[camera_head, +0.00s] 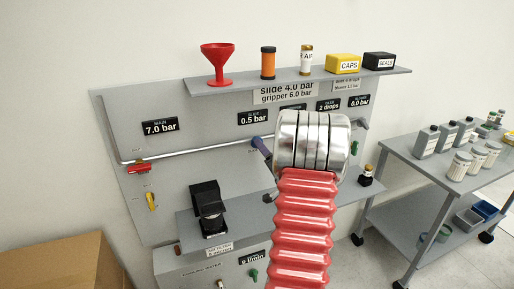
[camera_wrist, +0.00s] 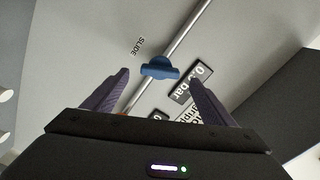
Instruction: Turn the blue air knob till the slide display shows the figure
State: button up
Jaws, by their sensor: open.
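The blue air knob (camera_wrist: 160,68) shows in the wrist view on a metal pipe, beside the printed word SLIDE. My gripper (camera_wrist: 159,76) is open, with one purple finger on each side of the knob in the picture. I see no contact, and the distance to the knob is hard to judge. The slide display (camera_head: 253,118) reads 0.5 bar in the head view. It also shows tilted and partly hidden by a finger in the wrist view (camera_wrist: 181,94). A card (camera_head: 289,94) reads slide 4.0 bar, gripper 6.0 bar. My arm hides the knob's surroundings in the head view.
The main display (camera_head: 160,126) reads 7.0 bar. A red handle (camera_head: 139,167) sits on the pipe at left. A shelf (camera_head: 225,83) above holds a red funnel (camera_head: 217,62) and several containers. A black device (camera_head: 208,207) stands on the lower ledge. A cart (camera_head: 411,156) stands at right.

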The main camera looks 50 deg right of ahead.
jog(key=x, duration=0.7)
jog(key=shift+w, duration=0.25)
